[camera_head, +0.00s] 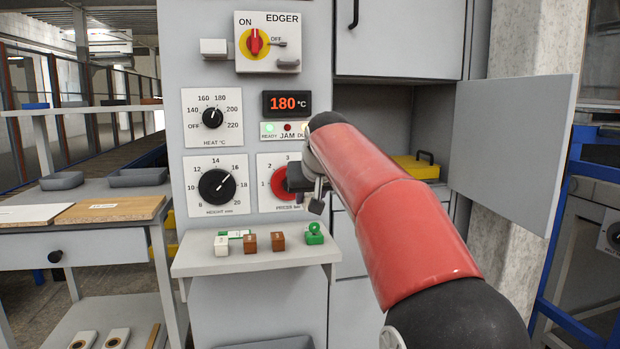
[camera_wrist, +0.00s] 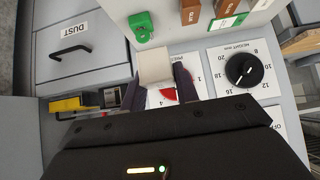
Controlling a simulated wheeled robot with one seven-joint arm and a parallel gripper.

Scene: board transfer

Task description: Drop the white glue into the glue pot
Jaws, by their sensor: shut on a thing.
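My gripper (camera_wrist: 157,84) is shut on a plain pale block (camera_wrist: 155,65), which shows between the fingers in the wrist view; no label on it can be read. In the head view my gripper (camera_head: 314,195) is in front of the red pressure dial, above the right end of the shelf, and the held block cannot be made out. A separate white block (camera_head: 221,245) stands at the left of the shelf, beside two brown blocks (camera_head: 249,242) (camera_head: 278,241). I cannot identify a glue pot with certainty in either view.
The shelf (camera_head: 255,262) also bears a green piece (camera_head: 314,234). An open compartment at right holds a yellow box (camera_head: 418,167) with a black handle; its open door (camera_head: 508,145) stands out beside my arm. A side table (camera_head: 90,235) stands at left.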

